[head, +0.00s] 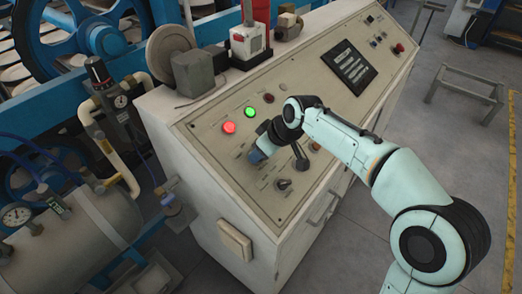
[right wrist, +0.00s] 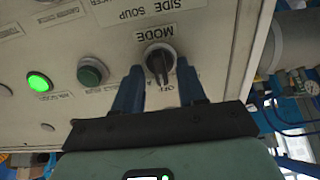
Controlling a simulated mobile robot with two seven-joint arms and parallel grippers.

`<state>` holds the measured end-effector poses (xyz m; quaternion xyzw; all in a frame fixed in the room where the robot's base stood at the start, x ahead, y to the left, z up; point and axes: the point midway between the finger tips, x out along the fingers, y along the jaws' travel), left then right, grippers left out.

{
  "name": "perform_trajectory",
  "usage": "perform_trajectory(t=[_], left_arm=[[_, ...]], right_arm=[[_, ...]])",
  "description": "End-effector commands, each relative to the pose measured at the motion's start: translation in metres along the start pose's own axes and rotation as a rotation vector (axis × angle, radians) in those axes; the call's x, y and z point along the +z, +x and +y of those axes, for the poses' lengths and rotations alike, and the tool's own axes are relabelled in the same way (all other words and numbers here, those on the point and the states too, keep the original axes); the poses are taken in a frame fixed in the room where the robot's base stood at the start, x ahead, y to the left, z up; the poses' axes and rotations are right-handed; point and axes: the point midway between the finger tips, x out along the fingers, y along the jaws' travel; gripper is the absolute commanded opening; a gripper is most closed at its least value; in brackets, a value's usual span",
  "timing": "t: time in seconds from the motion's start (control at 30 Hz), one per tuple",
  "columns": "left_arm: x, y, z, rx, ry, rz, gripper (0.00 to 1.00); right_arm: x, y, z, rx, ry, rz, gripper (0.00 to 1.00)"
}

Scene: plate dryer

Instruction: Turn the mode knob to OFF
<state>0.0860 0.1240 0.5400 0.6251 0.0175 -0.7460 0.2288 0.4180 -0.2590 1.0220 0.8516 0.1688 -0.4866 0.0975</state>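The mode knob (right wrist: 160,60) is a dark round knob with a grip bar, below the upside-down word MODE in the right wrist view. Its bar points roughly down the picture, near small letters that look like OFF, partly hidden. My right gripper (right wrist: 160,90) has its two blue fingers apart, one on each side of the knob in the picture; I cannot tell whether they touch it. In the head view my right gripper (head: 258,157) is over the left part of the control panel (head: 210,140), and it hides part of the panel. My left gripper is not in view.
A lit red light (head: 228,127) and a lit green light (head: 250,112) sit behind the gripper. A dark knob (head: 283,184) is near the panel's front. A dark green button (right wrist: 90,72) is left of the mode knob in the wrist view. Grey floor lies at right.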

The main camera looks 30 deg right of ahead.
Motion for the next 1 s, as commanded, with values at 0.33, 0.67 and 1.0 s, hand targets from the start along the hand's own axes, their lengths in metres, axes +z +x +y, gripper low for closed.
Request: perform_trajectory(t=[0.33, 0.67, 1.0], left_arm=[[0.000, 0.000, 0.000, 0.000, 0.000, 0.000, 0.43], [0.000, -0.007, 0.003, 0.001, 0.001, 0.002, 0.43], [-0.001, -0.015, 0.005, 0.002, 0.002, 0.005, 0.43]], right_arm=[[0.000, -0.003, 0.000, -0.001, 0.001, -0.001, 0.40], [-0.001, -0.064, 0.000, 0.002, 0.001, 0.004, 0.40], [-0.001, -0.124, 0.000, 0.000, 0.000, 0.001, 0.40]])
